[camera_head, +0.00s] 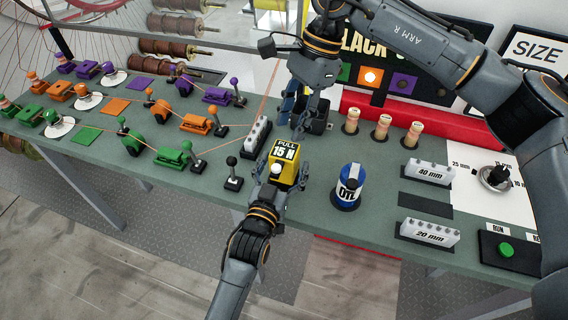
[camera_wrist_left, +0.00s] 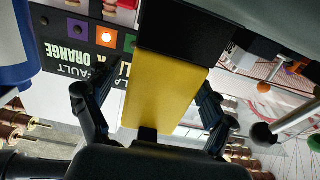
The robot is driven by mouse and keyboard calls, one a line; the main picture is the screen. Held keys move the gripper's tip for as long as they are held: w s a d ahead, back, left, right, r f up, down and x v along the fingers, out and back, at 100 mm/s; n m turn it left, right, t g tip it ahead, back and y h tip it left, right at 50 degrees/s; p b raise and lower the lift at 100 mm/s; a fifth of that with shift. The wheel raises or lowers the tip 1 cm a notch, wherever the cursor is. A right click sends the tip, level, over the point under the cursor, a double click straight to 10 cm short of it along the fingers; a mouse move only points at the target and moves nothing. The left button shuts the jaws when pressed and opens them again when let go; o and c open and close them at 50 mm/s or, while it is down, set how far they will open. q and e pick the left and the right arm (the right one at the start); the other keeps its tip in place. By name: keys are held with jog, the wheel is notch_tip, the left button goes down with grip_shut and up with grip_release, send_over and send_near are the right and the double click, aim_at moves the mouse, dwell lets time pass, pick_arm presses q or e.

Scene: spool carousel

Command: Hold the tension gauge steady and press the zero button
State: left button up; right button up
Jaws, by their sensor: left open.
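The tension gauge (camera_head: 284,152) is a yellow and black block whose dark face reads "PULL 15 N". A pale round knob (camera_head: 277,169) shows on its near side; I cannot tell whether it is the zero button. My left gripper (camera_head: 281,184) is open at the gauge, near the bench's front edge. In the left wrist view the gauge's yellow body (camera_wrist_left: 165,90) stands between the two fingers (camera_wrist_left: 158,112), with gaps visible beside it. My right gripper (camera_head: 297,118) hangs just behind the gauge, pointing down; its finger opening is unclear.
A blue and white "OIL" container (camera_head: 347,186) stands right of the gauge. A white block with pegs (camera_head: 257,135) and a black-knobbed lever (camera_head: 233,174) are to its left. Three pale spools (camera_head: 383,128) stand behind. The green bench (camera_head: 300,222) is clear just right of my left gripper.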

pick_arm(q)
jog(key=shift+c, duration=0.4)
jog(key=c, duration=1.4)
pick_arm(e)
grip_shut()
